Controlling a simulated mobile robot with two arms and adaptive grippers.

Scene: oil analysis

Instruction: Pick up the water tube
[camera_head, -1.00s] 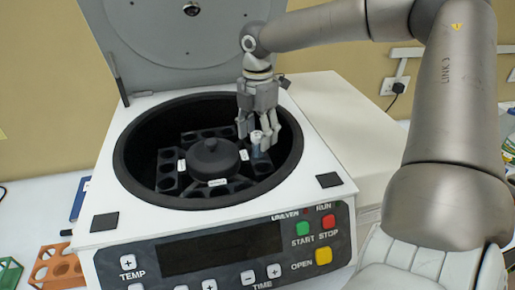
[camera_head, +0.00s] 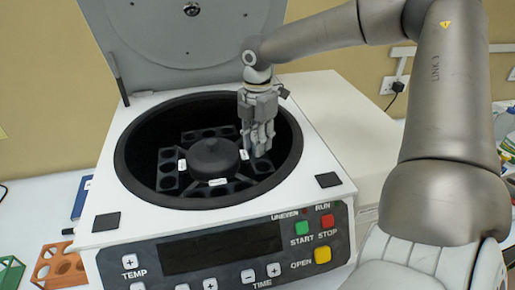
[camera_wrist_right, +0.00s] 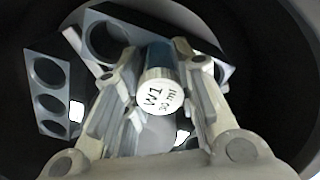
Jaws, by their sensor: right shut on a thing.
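In the head view the fingers hide most of the tube. My left gripper is not in view.
The centrifuge (camera_head: 110,185) has its lid (camera_head: 175,45) raised behind the bowl. Its black rotor (camera_head: 211,158) has several holes in blocks. The bowl wall surrounds my gripper closely. An orange rack (camera_head: 60,265) and a green rack (camera_head: 10,272) stand at the left.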

